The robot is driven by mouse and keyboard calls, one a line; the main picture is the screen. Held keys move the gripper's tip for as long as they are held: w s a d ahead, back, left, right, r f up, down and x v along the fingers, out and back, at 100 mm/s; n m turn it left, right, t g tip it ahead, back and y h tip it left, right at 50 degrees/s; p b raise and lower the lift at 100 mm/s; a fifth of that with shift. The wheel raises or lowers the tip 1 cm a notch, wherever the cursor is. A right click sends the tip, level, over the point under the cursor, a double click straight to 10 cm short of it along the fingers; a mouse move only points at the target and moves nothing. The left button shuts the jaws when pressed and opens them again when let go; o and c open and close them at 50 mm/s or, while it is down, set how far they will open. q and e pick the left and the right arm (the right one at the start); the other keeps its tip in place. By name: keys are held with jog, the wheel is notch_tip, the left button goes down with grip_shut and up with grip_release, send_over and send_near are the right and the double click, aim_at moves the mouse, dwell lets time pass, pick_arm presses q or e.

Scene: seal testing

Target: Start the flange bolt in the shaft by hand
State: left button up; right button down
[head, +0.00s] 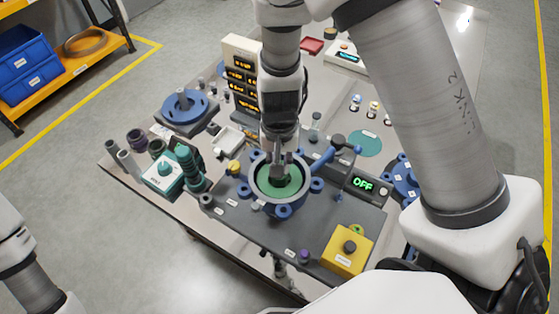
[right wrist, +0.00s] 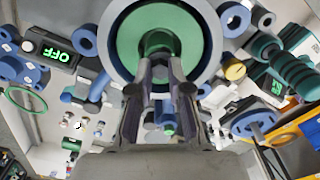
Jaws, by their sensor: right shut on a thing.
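The blue-rimmed round housing (head: 258,196) stands on the dark bench plate, with a green face (head: 291,186) inside it. My right gripper (head: 281,172) points down into this housing from above. In the right wrist view, my right gripper (right wrist: 160,75) has its fingertips at a darker green round part (right wrist: 158,42), in the middle of the light green face. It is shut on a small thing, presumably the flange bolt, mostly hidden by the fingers. I cannot tell whether the bolt touches the shaft. Part of my left arm shows at the lower left; its gripper is out of view.
Blue clamp knobs ring the housing. A display reading OFF (head: 363,184) and a yellow button box (head: 347,250) stand to its right. A teal box (head: 163,176) and dark cylinders stand left. A tall panel of amber displays (head: 241,75) stands behind.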

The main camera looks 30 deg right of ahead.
jog(key=shift+s+f, duration=0.1)
jog(key=shift+f, duration=0.05)
dwell(0.5)
jog(key=shift+m+p, duration=0.3)
jog(key=shift+s+m+p, duration=0.1)
jog(key=shift+m+p, duration=1)
jog(key=shift+m, duration=0.5)
jog(key=shift+f, duration=0.1)
jog(key=shift+m, duration=0.3)
jog(key=shift+p, duration=0.3)
jog(key=shift+s+m+p, duration=0.1)
jog(key=shift+m+p, duration=0.75)
jog(key=shift+m, duration=1.05)
